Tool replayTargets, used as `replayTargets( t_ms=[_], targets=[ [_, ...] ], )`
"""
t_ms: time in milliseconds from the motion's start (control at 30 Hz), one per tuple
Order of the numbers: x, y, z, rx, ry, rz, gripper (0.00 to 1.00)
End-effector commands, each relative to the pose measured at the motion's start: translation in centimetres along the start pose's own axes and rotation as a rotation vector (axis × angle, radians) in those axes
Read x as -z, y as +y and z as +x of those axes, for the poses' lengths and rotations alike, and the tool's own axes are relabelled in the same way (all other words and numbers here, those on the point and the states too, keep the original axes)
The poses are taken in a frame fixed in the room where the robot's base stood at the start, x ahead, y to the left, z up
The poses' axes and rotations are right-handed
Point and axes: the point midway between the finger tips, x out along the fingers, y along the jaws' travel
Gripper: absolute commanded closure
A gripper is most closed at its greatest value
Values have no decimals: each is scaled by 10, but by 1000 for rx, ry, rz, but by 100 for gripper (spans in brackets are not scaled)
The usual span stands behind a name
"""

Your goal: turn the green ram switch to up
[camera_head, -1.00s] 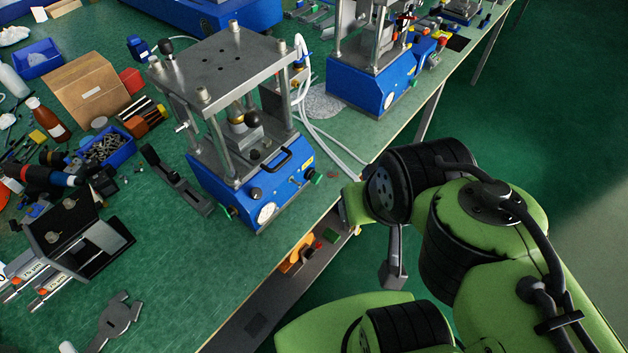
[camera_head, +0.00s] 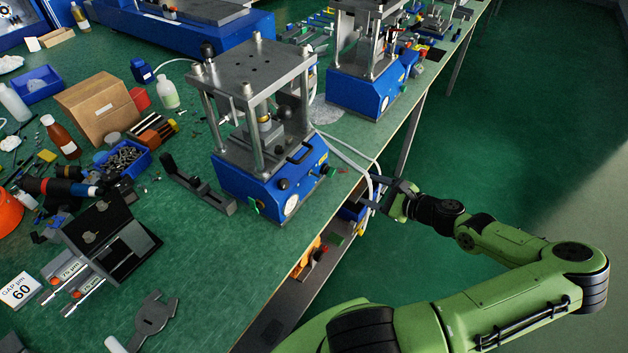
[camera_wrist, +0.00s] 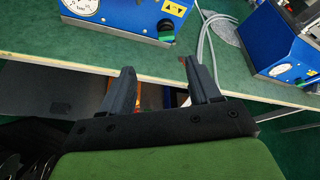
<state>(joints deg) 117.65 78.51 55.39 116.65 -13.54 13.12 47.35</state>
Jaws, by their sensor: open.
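The near blue press (camera_head: 262,180) stands at the bench's front edge. A green switch (camera_head: 331,171) sits at the right end of its front; it also shows in the wrist view as a green knob (camera_wrist: 166,30) beneath a yellow arrow label (camera_wrist: 173,8). Which way the switch points is too small to tell. My gripper (camera_head: 374,190) is open and empty, to the right of the switch and apart from it. In the wrist view its two fingers (camera_wrist: 161,72) point toward the bench edge, with the green knob beyond them, roughly between their lines.
Pale hoses (camera_head: 345,150) run from the press past the bench edge, close to my gripper. A second blue press (camera_head: 365,95) stands farther back. A shelf (camera_head: 290,300) with small parts lies under the bench. Floor to the right is clear.

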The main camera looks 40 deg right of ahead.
Motion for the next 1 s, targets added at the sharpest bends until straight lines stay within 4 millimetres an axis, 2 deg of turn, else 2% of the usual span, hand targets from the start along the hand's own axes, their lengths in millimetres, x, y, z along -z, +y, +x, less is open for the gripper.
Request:
replayTargets(
  t_ms=[67,167,600,700,833,1000],
  targets=[
    [4,-6,-4,43,-6,30,38],
    [5,-7,7,45,-10,32,38],
    [5,-9,115,39,-9,30,38],
    [5,-10,134,40,-7,30,38],
    [4,-11,149,40,-6,29,38],
    [4,-12,153,41,-5,29,38]
  ],
)
